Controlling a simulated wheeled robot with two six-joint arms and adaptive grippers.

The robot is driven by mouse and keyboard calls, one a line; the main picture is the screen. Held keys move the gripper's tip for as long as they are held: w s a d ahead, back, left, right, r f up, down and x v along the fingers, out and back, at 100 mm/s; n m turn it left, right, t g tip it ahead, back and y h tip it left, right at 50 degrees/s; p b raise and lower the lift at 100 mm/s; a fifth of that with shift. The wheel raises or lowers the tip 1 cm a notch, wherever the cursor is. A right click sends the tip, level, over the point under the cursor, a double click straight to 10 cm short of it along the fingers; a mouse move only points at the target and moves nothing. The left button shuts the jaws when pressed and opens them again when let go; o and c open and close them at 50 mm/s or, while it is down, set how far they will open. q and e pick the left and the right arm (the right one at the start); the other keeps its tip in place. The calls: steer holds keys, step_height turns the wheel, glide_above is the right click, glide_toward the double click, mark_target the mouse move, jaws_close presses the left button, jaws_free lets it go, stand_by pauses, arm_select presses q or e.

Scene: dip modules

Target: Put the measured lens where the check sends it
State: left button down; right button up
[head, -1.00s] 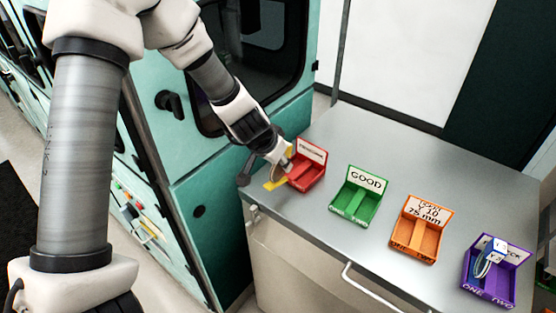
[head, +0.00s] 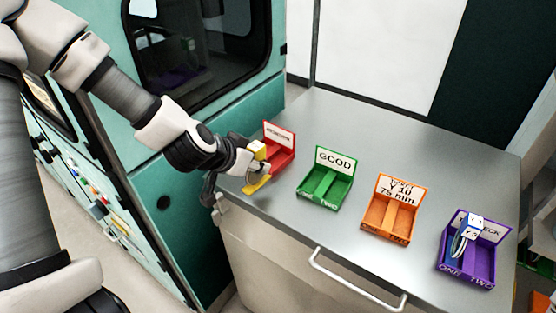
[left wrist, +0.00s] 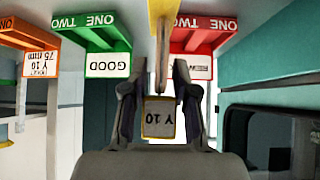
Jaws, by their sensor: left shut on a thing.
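My left gripper (head: 252,160) is shut on a lens with a yellow-edged tag (head: 257,149). In the left wrist view the tag (left wrist: 159,118) sits between the fingers and reads Y 10, upside down. The gripper is just left of the red tray (head: 282,147), above a yellow strip (head: 257,184) near the table's left edge. The red tray's small label is unreadable. A green tray (head: 312,198) reads GOOD. An orange tray (head: 371,226) reads Y 10, 75 mm, and looks empty. A purple tray (head: 483,266) holds a blue-edged tagged lens (head: 465,237). My right gripper is not in view.
The trays stand in a row on a grey metal table (head: 400,140), with bare surface behind them. A teal machine (head: 140,190) with a dark window is at the left. A drawer handle (head: 350,285) projects from the table's front.

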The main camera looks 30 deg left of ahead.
arm_select(q)
steer(key=shift+t, duration=0.3)
steer(key=w+a+f, duration=0.1)
steer(key=w+a, duration=0.1)
steer(key=w, duration=0.2)
steer(key=w+a+f+b, duration=0.1)
steer(key=w+a, duration=0.2)
steer(key=w, duration=0.1)
steer(key=w+a+f+b, duration=0.1)
steer(key=w+a, duration=0.2)
steer(key=w, duration=0.1)
steer(key=shift+w+a+f, duration=0.2)
steer(key=shift+w+f, duration=0.05)
steer(key=shift+f, duration=0.1)
steer(key=shift+w+d+f, duration=0.1)
steer(key=shift+w+f, duration=0.15)
steer(key=shift+w, duration=0.1)
steer(key=shift+s+f+b, duration=0.1)
steer(key=shift+s+b, duration=0.15)
steer(key=shift+b, duration=0.05)
steer(key=c, duration=0.9)
jaws_free()
steer(key=shift+w, duration=0.15)
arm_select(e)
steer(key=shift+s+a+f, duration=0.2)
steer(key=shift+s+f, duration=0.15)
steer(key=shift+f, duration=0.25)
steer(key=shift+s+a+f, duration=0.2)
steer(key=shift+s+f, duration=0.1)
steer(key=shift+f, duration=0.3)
